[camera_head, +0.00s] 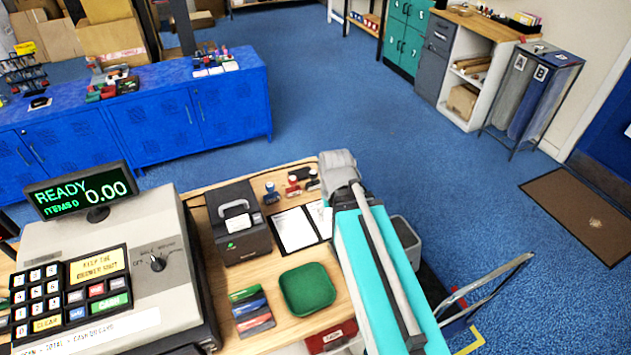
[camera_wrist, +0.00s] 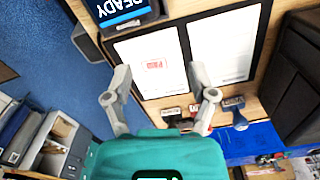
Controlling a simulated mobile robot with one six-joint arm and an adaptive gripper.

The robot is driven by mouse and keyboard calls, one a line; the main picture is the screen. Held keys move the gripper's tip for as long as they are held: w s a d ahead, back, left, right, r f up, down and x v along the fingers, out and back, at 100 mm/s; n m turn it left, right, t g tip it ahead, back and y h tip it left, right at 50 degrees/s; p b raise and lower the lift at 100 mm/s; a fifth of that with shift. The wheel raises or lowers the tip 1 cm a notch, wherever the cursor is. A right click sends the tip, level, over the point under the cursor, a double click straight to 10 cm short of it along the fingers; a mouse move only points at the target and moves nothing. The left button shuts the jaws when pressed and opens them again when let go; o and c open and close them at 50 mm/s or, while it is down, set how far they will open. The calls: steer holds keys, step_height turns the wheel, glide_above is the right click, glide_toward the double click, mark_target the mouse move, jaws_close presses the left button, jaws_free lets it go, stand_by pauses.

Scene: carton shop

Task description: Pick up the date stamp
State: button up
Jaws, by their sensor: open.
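Three small stamps stand at the counter's back edge in the head view: a blue one (camera_head: 271,193), a red one (camera_head: 293,186) and a dark one (camera_head: 312,181). I cannot tell which is the date stamp. In the wrist view, the blue stamp (camera_wrist: 238,117), the red stamp (camera_wrist: 203,127) and the dark stamp (camera_wrist: 171,114) line up beyond the open folder. My gripper (camera_wrist: 160,75) is open and empty above the folder's page (camera_wrist: 150,50), which bears a red stamp mark. The red stamp is partly hidden by a finger. The head view hides my fingertips behind my arm.
A black printer (camera_head: 240,222) stands left of the folder (camera_head: 294,229). A green tray (camera_head: 307,289) and several coloured pads (camera_head: 252,312) lie nearer. The cash register (camera_head: 110,265) fills the counter's left. A blue cabinet (camera_head: 200,115) stands behind, with open floor to its right.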

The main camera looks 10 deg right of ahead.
mark_target(313, 172)
steer(key=w+r+m+p, duration=0.3)
steer(key=w+m, duration=0.2)
steer(key=w, duration=0.6)
steer(key=w+r+m+p, duration=0.3)
steer(key=w+m, duration=0.2)
steer(key=w, duration=0.6)
steer(key=shift+a+r+m+p, duration=0.3)
steer(key=shift+r, duration=0.1)
steer(key=shift+f, duration=0.1)
step_height(313, 172, down, 8)
steer(key=b, duration=0.8)
steer(key=shift+f+b, duration=0.25)
steer(key=shift+b, duration=0.05)
steer(key=shift+f, duration=0.1)
steer(key=shift+w+a+f+b, duration=0.1)
steer(key=shift+f+b, duration=1.15)
steer(key=shift+b, duration=0.05)
steer(key=shift+w+f+b, duration=0.1)
steer(key=shift+f+b, duration=1.15)
steer(key=shift+b, duration=0.05)
jaws_close()
